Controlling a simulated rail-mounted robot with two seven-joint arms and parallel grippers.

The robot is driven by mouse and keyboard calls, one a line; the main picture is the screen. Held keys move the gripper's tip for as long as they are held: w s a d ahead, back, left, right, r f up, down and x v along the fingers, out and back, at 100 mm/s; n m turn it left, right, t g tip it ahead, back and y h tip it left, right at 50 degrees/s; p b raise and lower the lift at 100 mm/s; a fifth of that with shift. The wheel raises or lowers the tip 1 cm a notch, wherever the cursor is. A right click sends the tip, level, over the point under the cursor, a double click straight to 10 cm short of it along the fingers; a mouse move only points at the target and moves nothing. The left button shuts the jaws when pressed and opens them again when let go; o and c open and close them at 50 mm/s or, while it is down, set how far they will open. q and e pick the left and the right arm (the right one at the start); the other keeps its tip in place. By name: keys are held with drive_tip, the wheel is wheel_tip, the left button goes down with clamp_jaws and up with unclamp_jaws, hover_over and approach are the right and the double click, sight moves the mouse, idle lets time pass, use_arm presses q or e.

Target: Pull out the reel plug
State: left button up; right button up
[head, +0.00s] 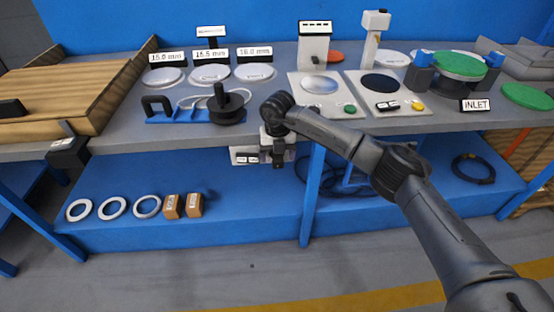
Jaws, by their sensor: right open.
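My right arm comes in from the lower right and bends at the bench's front edge. My right gripper (278,157) hangs downward just in front of that edge, open, with small dark fingers. Just left of it, under the bench top, is a white socket box (243,155) with small dark parts on its face. I cannot tell which of these is the reel plug, and the gripper partly covers that area. A dark cable (314,180) hangs behind the blue leg under the bench. I see nothing held between the fingers. My left gripper is not in view.
The grey bench holds a blue fixture (184,116), a black knobbed disc (227,112), silver discs and label signs. The blue lower shelf (250,205) holds pale rings (113,208), two brown boxes and a black coil (473,168). A blue leg (312,195) stands right of the gripper.

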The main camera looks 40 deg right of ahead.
idle(0.4)
drive_tip(key=shift+p, duration=0.3)
drive_tip(key=shift+p, duration=0.3)
drive_tip(key=shift+r, duration=0.1)
idle(0.3)
clamp_jaws()
idle(0.9)
